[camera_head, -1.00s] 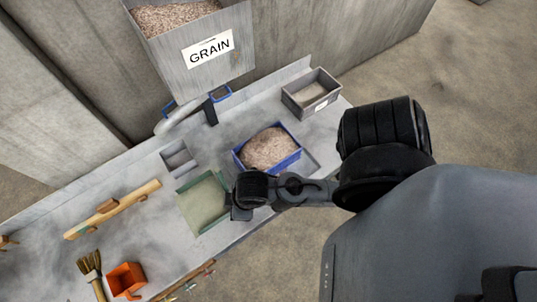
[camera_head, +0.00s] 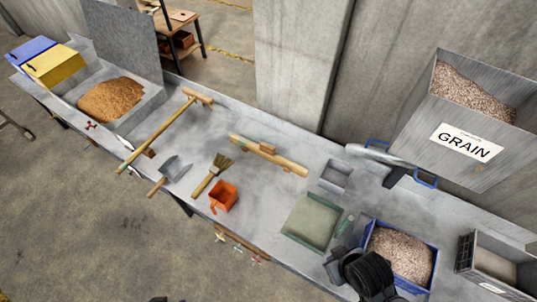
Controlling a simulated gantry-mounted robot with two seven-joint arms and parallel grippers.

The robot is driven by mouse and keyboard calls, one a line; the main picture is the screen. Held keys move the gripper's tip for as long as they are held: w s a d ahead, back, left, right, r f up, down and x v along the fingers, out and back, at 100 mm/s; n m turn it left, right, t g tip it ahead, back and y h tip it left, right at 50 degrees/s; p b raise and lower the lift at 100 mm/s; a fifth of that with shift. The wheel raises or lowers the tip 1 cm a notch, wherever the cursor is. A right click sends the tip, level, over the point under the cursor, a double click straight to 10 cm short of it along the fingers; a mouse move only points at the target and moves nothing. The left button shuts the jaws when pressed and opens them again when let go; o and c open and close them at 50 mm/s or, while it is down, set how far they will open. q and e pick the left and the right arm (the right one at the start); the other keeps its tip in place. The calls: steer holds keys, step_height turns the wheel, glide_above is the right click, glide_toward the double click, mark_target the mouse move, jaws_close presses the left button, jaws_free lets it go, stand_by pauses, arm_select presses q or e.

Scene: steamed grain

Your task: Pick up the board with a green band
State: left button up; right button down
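A long wooden board (camera_head: 285,162) with a small block handle on top lies on the grey bench near its middle. A greenish patch showed at its left end earlier; I cannot make out a band clearly now. My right gripper (camera_head: 333,266) is near the bench's front edge, between the green tray (camera_head: 297,236) and the blue grain box (camera_head: 430,254). It is well to the right of the board and apart from it. Its fingers are small and partly hidden by my wrist, so I cannot tell their opening. My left gripper is not in view.
A brush (camera_head: 213,174), an orange scoop box (camera_head: 222,197), a scraper (camera_head: 172,171) and a long-handled wooden tool (camera_head: 160,133) lie left of the board. A small grey tray (camera_head: 336,175) sits to its right. The GRAIN hopper (camera_head: 462,128) stands over the bench's right part.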

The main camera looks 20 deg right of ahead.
steer(key=c, duration=1.8)
jaws_free()
steer(key=shift+c, duration=0.2)
steer(key=o, duration=1)
steer(key=shift+w, duration=0.1)
